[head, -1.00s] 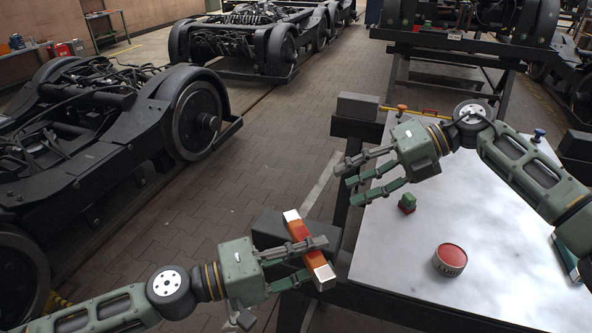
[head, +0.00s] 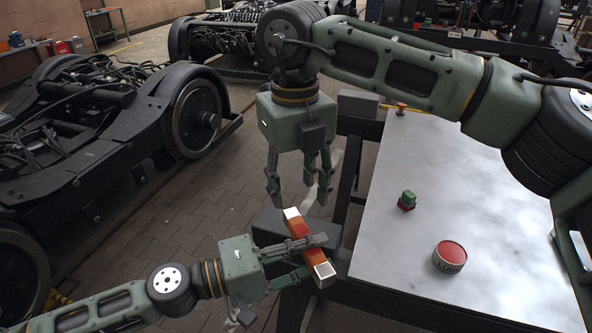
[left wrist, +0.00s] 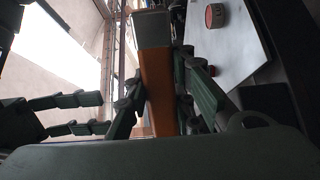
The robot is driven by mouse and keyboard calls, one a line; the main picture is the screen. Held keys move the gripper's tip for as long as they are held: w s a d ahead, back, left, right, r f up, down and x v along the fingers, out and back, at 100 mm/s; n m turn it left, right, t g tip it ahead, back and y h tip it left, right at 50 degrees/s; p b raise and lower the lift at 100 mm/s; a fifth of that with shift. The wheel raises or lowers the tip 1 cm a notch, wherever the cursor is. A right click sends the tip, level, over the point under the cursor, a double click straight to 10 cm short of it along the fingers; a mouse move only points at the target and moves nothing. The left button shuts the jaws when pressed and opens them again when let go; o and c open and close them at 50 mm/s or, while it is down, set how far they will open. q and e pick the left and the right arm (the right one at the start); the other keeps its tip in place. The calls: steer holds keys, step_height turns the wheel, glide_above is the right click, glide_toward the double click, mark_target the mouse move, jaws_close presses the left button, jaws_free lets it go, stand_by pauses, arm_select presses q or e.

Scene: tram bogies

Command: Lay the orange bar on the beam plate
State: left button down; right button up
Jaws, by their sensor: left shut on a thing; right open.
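In the left wrist view the bar (left wrist: 157,85) stands between the two fingers. My right gripper (head: 298,192) is open and empty, fingers pointing down, close to the bar's upper pale end; I cannot tell if they touch. Its fingers also show at left in the left wrist view (left wrist: 75,113). A pale flat plate (head: 400,255) tops the dark frame; I cannot tell whether this is the beam plate.
A dark block (head: 265,228) is behind the bar. A black bogie (head: 110,135) stands at left. Much of the top's middle is clear.

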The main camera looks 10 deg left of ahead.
mark_target(297, 225)
step_height(297, 225, down, 9)
steer(key=shift+r, duration=0.15)
steer(key=shift+c, duration=0.3)
jaws_close()
arm_select(q)
steer(key=c, duration=1.8)
jaws_free()
arm_select(e)
steer(key=shift+r, duration=0.1)
arm_select(q)
steer(key=o, duration=0.4)
steer(key=shift+c, duration=0.2)
